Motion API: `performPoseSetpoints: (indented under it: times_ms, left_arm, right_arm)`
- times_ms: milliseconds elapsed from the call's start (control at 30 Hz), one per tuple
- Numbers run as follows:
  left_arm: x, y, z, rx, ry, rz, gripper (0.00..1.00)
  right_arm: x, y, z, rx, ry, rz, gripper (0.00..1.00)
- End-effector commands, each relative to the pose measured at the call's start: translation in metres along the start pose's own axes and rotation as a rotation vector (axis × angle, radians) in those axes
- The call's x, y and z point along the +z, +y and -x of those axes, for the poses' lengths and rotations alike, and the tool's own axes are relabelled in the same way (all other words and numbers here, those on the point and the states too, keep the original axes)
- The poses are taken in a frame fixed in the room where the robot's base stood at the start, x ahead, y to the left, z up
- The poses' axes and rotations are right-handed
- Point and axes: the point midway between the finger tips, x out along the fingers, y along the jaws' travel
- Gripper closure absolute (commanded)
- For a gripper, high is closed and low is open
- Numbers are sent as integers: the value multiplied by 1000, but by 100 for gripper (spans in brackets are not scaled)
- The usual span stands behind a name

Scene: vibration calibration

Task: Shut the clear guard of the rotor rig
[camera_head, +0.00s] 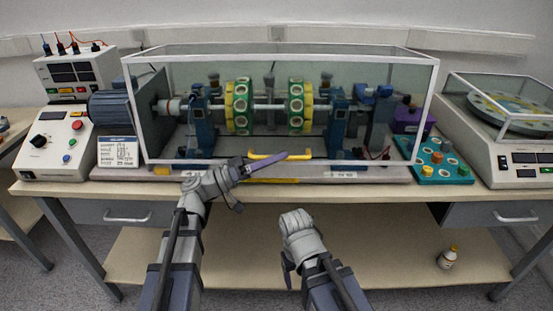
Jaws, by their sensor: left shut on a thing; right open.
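The clear guard (280,58) of the rotor rig is a white-framed box over the rotor (268,107) with its green and yellow discs. Its front lower edge runs close above the grey base (390,174); I cannot tell whether it touches. A yellow handle (300,156) is at the middle of that edge. My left gripper (264,163) is shut at the handle, and its finger covers part of it. My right gripper (298,222) is open and empty, in front of the bench and below its top, apart from the guard.
A control box (52,145) and a text card (118,152) stand at left. A teal tray with coloured knobs (428,172) and a turntable device (505,125) are at right. Drawers hang under both bench ends.

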Motion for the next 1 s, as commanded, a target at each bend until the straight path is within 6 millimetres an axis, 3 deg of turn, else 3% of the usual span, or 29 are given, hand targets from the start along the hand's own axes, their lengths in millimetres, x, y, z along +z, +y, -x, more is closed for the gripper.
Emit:
performPoseSetpoints:
  times_ms: [567, 600, 800, 1000]
  left_arm:
    - [2, -5, 2, -4, 5, 1, 100]
    - [2, -5, 2, -3, 5, 1, 78]
    - [3, -4, 2, -2, 3, 1, 56]
    - [3, -4, 2, -1, 2, 1, 52]
  right_arm:
    - [0, 0, -5, 0, 0, 0, 28]
    - [0, 0, -5, 0, 0, 0, 28]
    - [0, 0, -5, 0, 0, 0, 28]
    - [0, 0, -5, 0, 0, 0, 28]
